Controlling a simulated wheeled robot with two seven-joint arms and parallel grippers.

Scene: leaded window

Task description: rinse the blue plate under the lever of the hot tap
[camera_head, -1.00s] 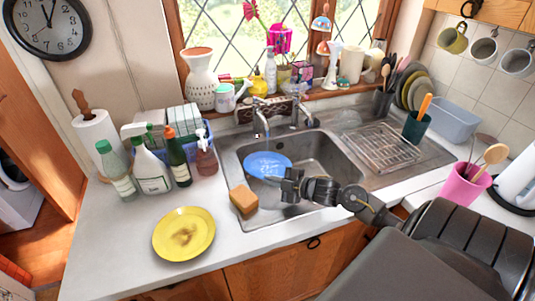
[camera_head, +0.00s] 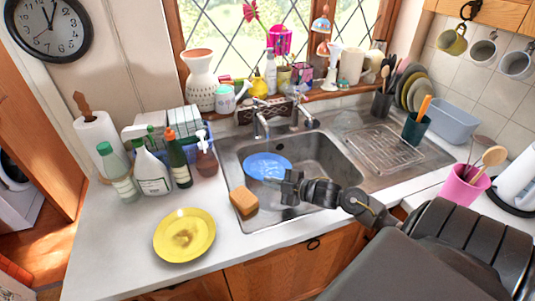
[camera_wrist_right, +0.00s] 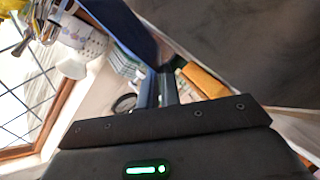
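The blue plate (camera_head: 262,164) is above the sink basin, below and in front of the taps, with its face turned up in the head view. My right gripper (camera_head: 279,182) is shut on the plate's near right edge. In the right wrist view the plate (camera_wrist_right: 122,22) shows nearly edge-on, large and dark blue, running to the fingers (camera_wrist_right: 166,88). Two metal taps stand behind the basin, a left tap (camera_head: 262,122) and a right tap (camera_head: 302,115). I cannot tell which is hot, or whether water runs. My left gripper is not in view.
An orange-brown sponge (camera_head: 243,201) sits at the basin's front left edge. A dirty yellow plate (camera_head: 184,235) lies on the counter. Bottles (camera_head: 152,172) stand left of the sink (camera_head: 325,150). A pink cup (camera_head: 463,187) with utensils stands at right. The basin's right part is clear.

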